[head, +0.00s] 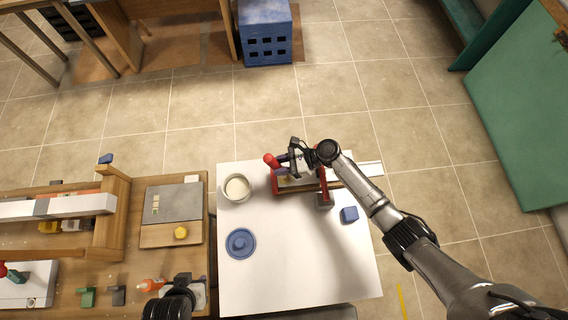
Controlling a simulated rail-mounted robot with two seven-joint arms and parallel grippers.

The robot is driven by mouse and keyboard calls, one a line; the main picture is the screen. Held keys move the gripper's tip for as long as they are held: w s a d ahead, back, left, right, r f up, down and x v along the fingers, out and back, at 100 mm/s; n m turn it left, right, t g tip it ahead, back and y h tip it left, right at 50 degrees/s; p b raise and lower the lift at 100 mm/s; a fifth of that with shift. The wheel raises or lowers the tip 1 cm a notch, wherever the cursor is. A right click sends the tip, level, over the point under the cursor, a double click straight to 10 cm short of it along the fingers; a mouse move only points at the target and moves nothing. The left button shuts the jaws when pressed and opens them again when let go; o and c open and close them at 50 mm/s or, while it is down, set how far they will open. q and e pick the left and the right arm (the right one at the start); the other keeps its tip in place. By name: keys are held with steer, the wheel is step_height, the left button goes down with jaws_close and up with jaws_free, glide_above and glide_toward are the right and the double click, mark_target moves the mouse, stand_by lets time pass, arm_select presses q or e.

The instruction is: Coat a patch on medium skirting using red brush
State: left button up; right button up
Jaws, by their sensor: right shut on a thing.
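My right gripper (294,160) reaches in from the lower right over the white table. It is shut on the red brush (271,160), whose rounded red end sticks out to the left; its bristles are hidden. Below the gripper lies the skirting, a long strip with a white face (370,169), held in a red clamp-like fixture (275,184). The gripper and arm cover part of the strip, and I cannot tell whether the brush touches it. A round pot (237,188) with cream contents stands left of the fixture. My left gripper (176,294) shows only as dark parts at the bottom edge.
The table's front middle is clear. A cluttered wooden bench (150,262) adjoins on the left. A blue crate (265,45) stands on the floor behind.

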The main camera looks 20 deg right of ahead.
steer(key=shift+w+a+r+p, duration=0.1)
steer(key=shift+a+p, duration=0.05)
steer(key=shift+a, duration=0.65)
steer(key=shift+w+a+p, duration=0.1)
steer(key=shift+a+p, duration=0.05)
steer(key=shift+a, duration=0.6)
steer(key=shift+w+a, duration=0.15)
steer(key=shift+a, duration=0.85)
steer(key=shift+f, duration=0.2)
